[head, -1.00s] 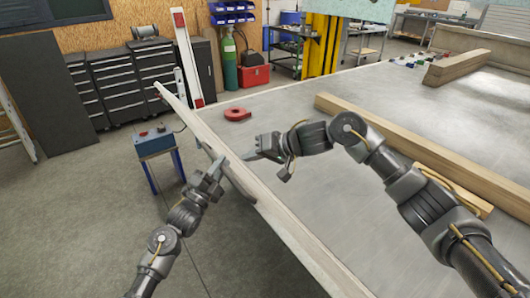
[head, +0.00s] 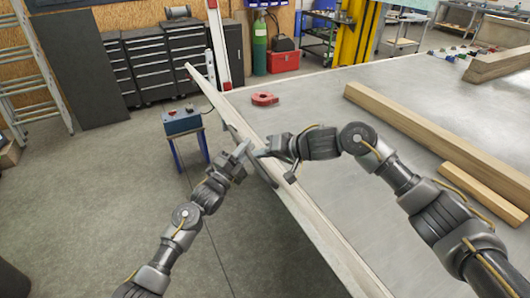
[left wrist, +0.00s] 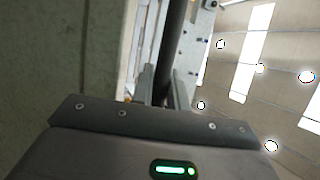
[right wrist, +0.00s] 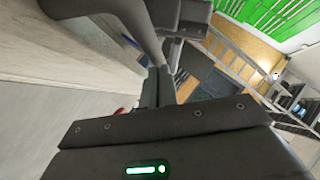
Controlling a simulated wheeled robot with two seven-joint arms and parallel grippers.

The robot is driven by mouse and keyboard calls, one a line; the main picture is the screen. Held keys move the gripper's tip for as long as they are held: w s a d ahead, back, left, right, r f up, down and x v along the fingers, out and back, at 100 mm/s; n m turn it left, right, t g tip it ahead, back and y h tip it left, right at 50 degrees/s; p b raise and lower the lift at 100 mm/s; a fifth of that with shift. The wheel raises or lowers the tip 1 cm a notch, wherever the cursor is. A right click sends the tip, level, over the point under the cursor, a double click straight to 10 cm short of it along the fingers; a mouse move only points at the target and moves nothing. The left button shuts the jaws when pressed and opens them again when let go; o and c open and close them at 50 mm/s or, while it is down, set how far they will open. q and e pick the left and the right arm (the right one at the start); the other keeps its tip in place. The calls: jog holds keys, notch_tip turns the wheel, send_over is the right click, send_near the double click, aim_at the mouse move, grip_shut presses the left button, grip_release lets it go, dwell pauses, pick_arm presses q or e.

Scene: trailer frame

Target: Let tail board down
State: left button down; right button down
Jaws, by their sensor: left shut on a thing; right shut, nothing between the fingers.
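The tail board (head: 318,226) is a long pale board running along the near-left edge of the grey trailer bed (head: 330,130). Its far end sticks out past the bed corner in the head view. My left gripper (head: 243,152) is at the board's outer side. In the left wrist view its fingers (left wrist: 160,92) are shut on a dark bar (left wrist: 172,50), with a pale surface to the left. My right gripper (head: 258,154) is shut and empty beside the left one, above the board's top edge. Its closed fingers show in the right wrist view (right wrist: 158,86).
A red ring-shaped thing (head: 264,99) lies on the bed near its far corner. Wooden beams (head: 425,130) lie on the bed to the right. A blue box (head: 181,121) on a stand is outside the board at left. The floor (head: 110,215) below the board is clear.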

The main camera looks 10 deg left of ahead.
pick_arm(q)
jog(key=shift+d+r, duration=0.15)
jog(key=shift+r, duration=0.25)
pick_arm(e)
jog(key=shift+s+a+f, duration=0.4)
jog(key=shift+s+a, duration=0.25)
jog(key=shift+s, duration=0.1)
jog(key=shift+a+f, duration=0.1)
jog(key=shift+a, duration=0.05)
pick_arm(q)
jog(key=c, duration=1.4)
grip_release()
jog(key=shift+w, duration=0.1)
pick_arm(e)
jog(key=shift+w, duration=0.1)
pick_arm(q)
jog(key=shift+o, duration=0.2)
jog(key=shift+f, duration=0.1)
pick_arm(e)
jog(key=shift+w, duration=0.1)
